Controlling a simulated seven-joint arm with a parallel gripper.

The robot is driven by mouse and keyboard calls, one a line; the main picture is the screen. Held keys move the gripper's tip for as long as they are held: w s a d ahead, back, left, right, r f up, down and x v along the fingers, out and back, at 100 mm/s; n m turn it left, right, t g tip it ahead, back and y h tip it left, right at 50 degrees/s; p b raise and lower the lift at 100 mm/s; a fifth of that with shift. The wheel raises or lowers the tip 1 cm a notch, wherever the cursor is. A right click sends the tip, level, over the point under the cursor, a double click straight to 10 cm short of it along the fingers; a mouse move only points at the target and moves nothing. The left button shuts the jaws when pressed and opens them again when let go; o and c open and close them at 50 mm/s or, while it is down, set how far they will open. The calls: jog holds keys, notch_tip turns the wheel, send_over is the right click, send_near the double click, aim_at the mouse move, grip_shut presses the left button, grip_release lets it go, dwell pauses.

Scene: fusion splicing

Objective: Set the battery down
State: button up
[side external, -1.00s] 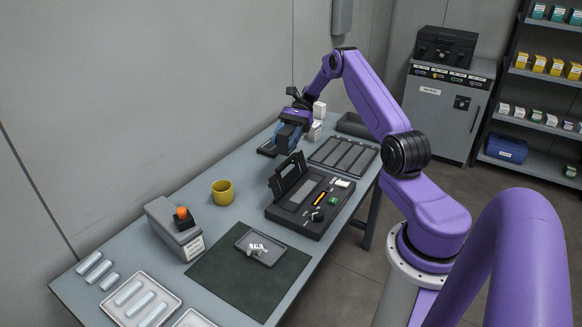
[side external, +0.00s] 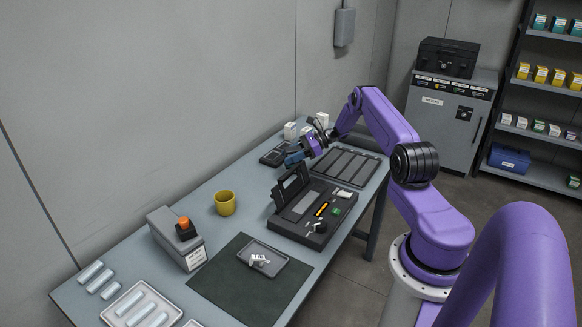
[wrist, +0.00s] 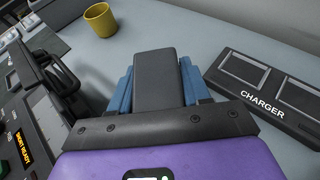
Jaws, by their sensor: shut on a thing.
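The battery (wrist: 155,75) is a dark grey block. In the wrist view it lies between the two blue fingers of my gripper (wrist: 157,84), which is shut on it. In the side external view my gripper (side external: 293,158) is tilted and points toward the wall, near the charger. The battery cannot be made out there, and its height over the table is hard to tell. The black charger (wrist: 247,98), with two rectangular bays, is to the right of the battery in the wrist view. It also shows in the side external view (side external: 270,158).
The fusion splicer (side external: 322,227), its lid raised, stands in front of my gripper; it fills the left of the wrist view (wrist: 42,125). A yellow cup (side external: 225,203) stands near the wall. White boxes (side external: 290,130) and a slotted tray (side external: 345,165) are nearby. Bare tabletop surrounds the battery's far end.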

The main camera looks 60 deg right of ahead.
aim_at(291, 166)
jog(key=shift+f, duration=2.1)
jog(key=shift+f, duration=0.1)
jog(key=o, duration=1.3)
jog(key=shift+s+d+r, duration=0.2)
jog(key=v, duration=1.1)
jog(key=shift+s+d, duration=0.2)
